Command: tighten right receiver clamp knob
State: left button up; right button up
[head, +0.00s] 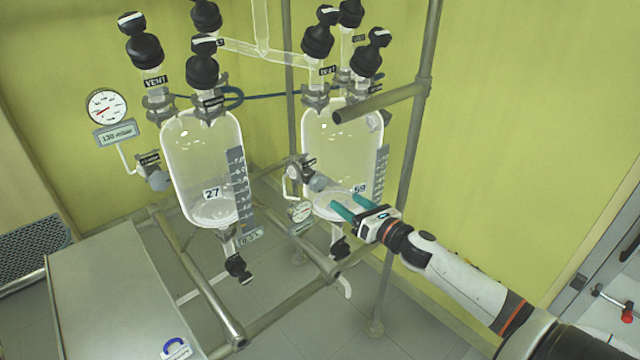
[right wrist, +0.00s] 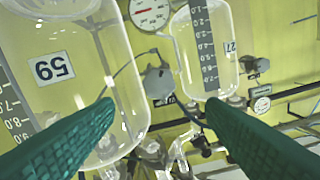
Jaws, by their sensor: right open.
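The right receiver (head: 340,140) is a clear glass vessel labelled 59; it also shows upside down in the right wrist view (right wrist: 120,70). A grey clamp knob (head: 320,183) sits at its lower left side, by a small side valve. The knob shows in the right wrist view (right wrist: 158,82), between the two fingertips in the picture and beyond them. My right gripper (head: 341,198) is open and empty, with teal fingers pointing up-left toward the knob. In the head view the fingers are just right of the knob and below it, with no contact visible. My left gripper is out of view.
The left receiver (head: 202,165), labelled 27, has a similar grey knob (head: 159,180). A pressure gauge (head: 300,211) hangs below the right knob. A metal pole (head: 412,150) and frame rails (head: 305,305) surround the glassware. A grey table (head: 105,290) stands at the lower left.

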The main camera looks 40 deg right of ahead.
aim_at(321, 185)
jog(key=w, duration=0.3)
jog(key=w+p, duration=0.1)
jog(key=w, duration=0.3)
jog(key=w+a+p, duration=0.1)
jog(key=w, duration=0.3)
jog(key=shift+w+f, duration=0.1)
jog(key=shift+w, duration=0.05)
jog(key=c, duration=1)
